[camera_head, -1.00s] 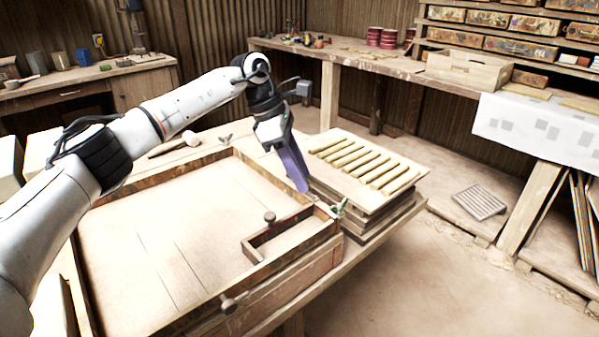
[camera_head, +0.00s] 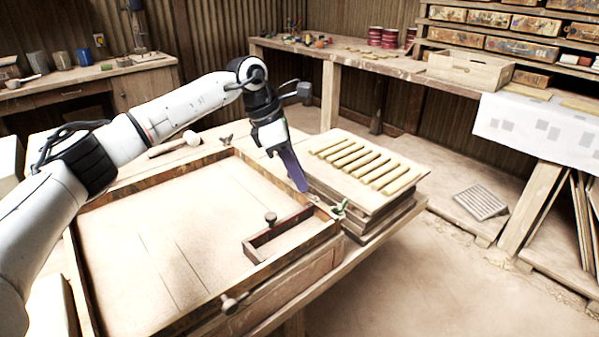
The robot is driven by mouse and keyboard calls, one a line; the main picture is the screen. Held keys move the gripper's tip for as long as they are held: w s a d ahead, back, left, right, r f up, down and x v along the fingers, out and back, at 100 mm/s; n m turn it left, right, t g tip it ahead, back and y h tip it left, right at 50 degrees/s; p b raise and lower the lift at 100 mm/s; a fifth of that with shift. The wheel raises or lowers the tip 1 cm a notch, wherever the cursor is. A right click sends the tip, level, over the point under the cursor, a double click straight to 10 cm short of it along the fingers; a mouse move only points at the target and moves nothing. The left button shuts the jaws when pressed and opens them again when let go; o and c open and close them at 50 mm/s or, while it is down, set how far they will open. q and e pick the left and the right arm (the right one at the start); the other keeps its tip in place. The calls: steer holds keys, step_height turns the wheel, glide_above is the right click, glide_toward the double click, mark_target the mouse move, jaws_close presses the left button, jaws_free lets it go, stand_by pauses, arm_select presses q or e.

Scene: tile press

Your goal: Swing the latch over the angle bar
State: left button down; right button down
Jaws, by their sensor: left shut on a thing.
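The angle bar (camera_head: 278,240) is a dark, L-shaped piece with a knob, lying in the right front corner of the wooden press frame (camera_head: 180,313). My left gripper (camera_head: 301,186), with long purple fingers, reaches down to the frame's right corner, just behind the angle bar. It is shut on the latch; the fingertips hide most of it, and its exact angle cannot be told. My right gripper is out of view.
A stack of boards (camera_head: 372,205) topped with pale strips stands close right of my left gripper. A mallet (camera_head: 188,138) lies behind the frame. A metal wing fitting (camera_head: 232,303) sticks out at the front edge. The frame's inside is mostly bare.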

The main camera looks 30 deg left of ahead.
arm_select(q)
steer(key=n, duration=0.1)
steer(key=s+n+y, duration=0.1)
steer(key=n, duration=0.1)
steer(key=n+t, duration=0.1)
steer(key=shift+s+d, duration=0.25)
steer(key=shift+s, duration=0.15)
steer(key=n, duration=0.2)
steer(key=s+d+n+y, duration=0.1)
steer(key=n, duration=0.1)
steer(key=shift+t+y+b, duration=0.3)
steer(key=shift+b, duration=0.05)
steer(key=shift+s+d+n+y, duration=0.2)
steer(key=shift+s+n+y, duration=0.15)
steer(key=shift+n, duration=0.65)
steer(key=n, duration=0.1)
steer(key=d+n+y+b, duration=0.1)
steer(key=shift+s+n, duration=0.2)
steer(key=shift+n, duration=0.1)
steer(key=shift+s+d+n+y+b, duration=0.1)
steer(key=shift+d+n+y+b, duration=0.2)
steer(key=shift+n, duration=0.45)
steer(key=shift+s+d+n+y+b, duration=0.15)
steer(key=shift+n+y, duration=0.1)
steer(key=shift+n, duration=0.5)
steer(key=c, duration=1.7)
jaws_free()
steer(key=shift+d, duration=0.1)
